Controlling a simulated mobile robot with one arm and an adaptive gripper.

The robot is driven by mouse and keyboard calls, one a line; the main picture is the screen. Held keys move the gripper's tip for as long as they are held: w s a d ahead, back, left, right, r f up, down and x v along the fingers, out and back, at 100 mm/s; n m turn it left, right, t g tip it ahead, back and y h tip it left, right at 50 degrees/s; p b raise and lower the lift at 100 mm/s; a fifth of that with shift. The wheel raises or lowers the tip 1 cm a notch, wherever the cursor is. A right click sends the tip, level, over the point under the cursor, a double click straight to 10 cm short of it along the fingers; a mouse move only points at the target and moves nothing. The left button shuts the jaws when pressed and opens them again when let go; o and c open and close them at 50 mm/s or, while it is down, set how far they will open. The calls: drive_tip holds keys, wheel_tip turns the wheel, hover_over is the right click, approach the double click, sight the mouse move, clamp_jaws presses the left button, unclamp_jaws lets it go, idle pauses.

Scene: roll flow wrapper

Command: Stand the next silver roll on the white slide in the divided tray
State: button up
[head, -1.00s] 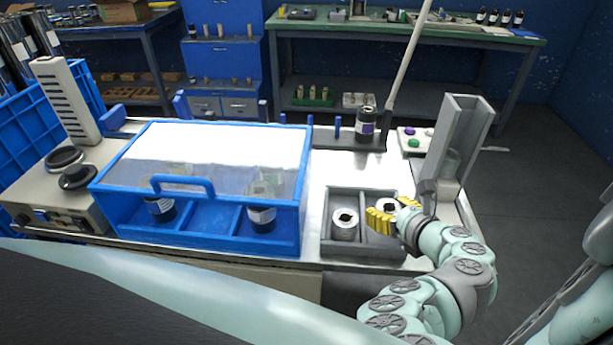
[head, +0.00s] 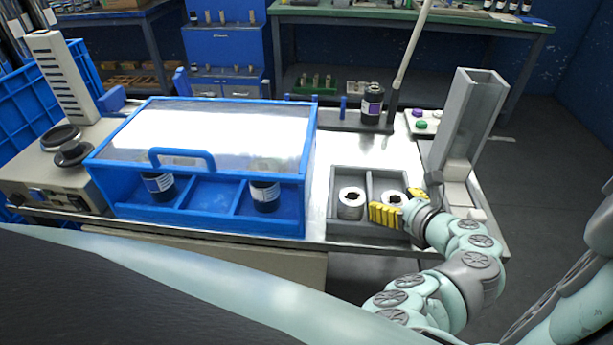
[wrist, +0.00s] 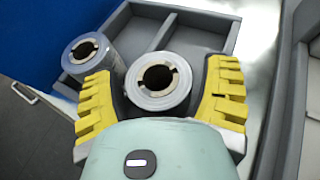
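A grey divided tray (head: 334,226) sits at the front right of the steel table. One silver roll (head: 351,203) stands upright in its left compartment; it also shows in the wrist view (wrist: 90,55). A second silver roll (head: 392,197) stands upright in the right compartment, between the yellow fingers of my gripper (head: 400,204). In the wrist view my gripper (wrist: 160,97) is open, with one finger on each side of this second roll (wrist: 158,82) and narrow gaps beside it. The pale grey slide (head: 467,120) rises behind my gripper; no roll shows on it.
A blue case (head: 300,215) with a clear lid stands left of the tray, with dark rolls inside. A dark labelled roll (head: 372,103) stands near a slanted pole (head: 408,60) behind. Purple and green buttons (head: 422,122) lie near the slide.

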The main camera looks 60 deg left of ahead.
drive_tip(key=shift+o, duration=1)
drive_tip(key=shift+r, duration=0.15)
drive_tip(key=p+v, duration=0.1)
drive_tip(key=v, duration=0.9)
drive_tip(key=shift+w+a+r, duration=0.1)
drive_tip(key=shift+r, duration=0.1)
drive_tip(key=shift+p+v, duration=1.05)
drive_tip(key=shift+f, duration=0.15)
